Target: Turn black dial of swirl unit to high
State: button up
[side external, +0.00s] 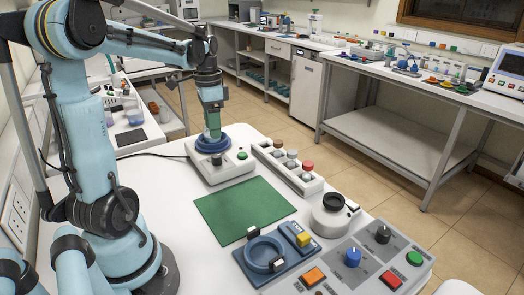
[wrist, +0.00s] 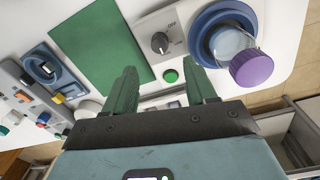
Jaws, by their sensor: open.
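The swirl unit (side external: 225,170) is a white box with a blue round platform (side external: 212,146) and a green button (side external: 242,155). Its black dial (wrist: 160,43) shows in the wrist view beside an OFF label; its exact setting is too small to read. A clear flask with a purple cap (wrist: 253,68) sits on the blue platform in the wrist view; the arm hides it in the side view. My gripper (wrist: 163,78) has green fingers, open and empty, pointing down over the unit. The dial appears between and beyond the fingertips, apart from them.
A green mat (side external: 243,208) lies in front of the unit. A rack with coloured knobs (side external: 288,168) stands to its right. A white round device (side external: 334,213), a blue holder (side external: 268,262) and a grey button panel (side external: 360,262) stand nearer the camera.

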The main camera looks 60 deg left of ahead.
jog(key=shift+r, duration=1.75)
jog(key=d+f+n+t, duration=0.1)
jog(key=d+f+t, duration=0.1)
jog(key=d, duration=0.9)
jog(key=d+f+n+t, duration=0.1)
jog(key=d+t, duration=0.4)
jog(key=d, duration=0.7)
jog(key=shift+w+d+f, duration=0.25)
jog(key=shift+w+f, duration=0.1)
jog(key=shift+f, duration=0.3)
